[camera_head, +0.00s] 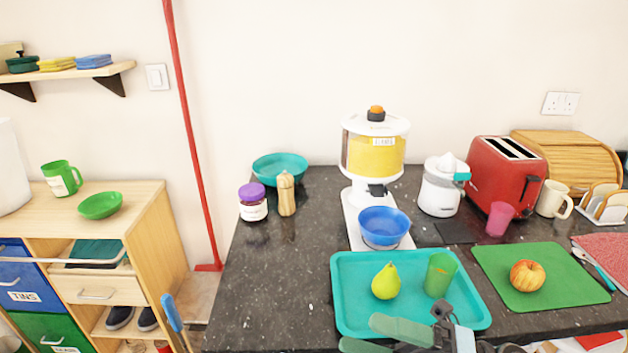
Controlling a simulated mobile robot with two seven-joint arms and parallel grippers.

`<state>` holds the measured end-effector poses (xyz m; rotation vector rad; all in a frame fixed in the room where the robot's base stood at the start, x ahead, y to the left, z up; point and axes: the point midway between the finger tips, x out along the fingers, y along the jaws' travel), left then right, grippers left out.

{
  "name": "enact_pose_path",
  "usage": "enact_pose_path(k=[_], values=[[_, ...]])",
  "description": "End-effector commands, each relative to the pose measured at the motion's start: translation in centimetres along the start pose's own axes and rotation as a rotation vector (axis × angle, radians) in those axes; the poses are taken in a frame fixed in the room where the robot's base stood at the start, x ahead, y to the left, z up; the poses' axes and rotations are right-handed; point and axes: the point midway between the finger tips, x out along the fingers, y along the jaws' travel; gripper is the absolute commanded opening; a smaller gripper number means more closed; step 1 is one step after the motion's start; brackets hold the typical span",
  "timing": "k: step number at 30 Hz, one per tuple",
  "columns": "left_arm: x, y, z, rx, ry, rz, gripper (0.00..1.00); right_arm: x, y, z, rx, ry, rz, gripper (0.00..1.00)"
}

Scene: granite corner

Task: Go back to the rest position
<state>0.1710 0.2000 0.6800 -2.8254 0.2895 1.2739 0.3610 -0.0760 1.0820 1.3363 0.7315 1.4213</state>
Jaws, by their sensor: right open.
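My right gripper (360,334) shows at the bottom of the head view, its two green fingers pointing left and spread apart. It is empty and sits over the front edge of a teal tray (345,300). Part of the gripper is cut off by the bottom edge of the picture. My left gripper is not in view. A green-yellow pear (385,282) and a green cup (440,275) stand on the tray, behind the gripper and apart from it.
A blue bowl (384,225) sits at the white dispenser (373,150) behind the tray. To the right are a green mat (500,270) with an apple (527,275), a pink cup (499,218) and a red toaster (506,175). The dark counter's left part (275,285) is clear.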

Motion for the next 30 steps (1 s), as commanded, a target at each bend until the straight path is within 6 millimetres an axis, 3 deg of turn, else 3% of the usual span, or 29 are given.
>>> enact_pose_path(k=[6,11,14,17,21,27,30], values=[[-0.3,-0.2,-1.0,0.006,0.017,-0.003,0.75,-5.2,-4.9,2.6,0.445,-0.521,0.14,0.72],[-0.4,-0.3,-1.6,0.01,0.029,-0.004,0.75,-11.6,-11.3,1.4,0.777,-0.912,0.176,0.72],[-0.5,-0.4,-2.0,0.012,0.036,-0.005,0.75,-15.8,-15.6,-1.4,0.975,-1.144,0.172,0.72],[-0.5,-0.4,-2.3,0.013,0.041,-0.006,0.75,-19.4,-19.3,-5.4,1.156,-1.351,0.155,0.72],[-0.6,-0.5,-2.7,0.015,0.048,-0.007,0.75,-23.4,-23.2,-12.0,1.377,-1.597,0.119,0.72],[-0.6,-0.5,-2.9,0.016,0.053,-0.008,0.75,-26.4,-25.8,-19.4,1.581,-1.815,0.074,0.72],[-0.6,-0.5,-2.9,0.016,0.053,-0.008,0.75,-26.9,-26.2,-21.1,1.626,-1.861,0.061,0.72]])
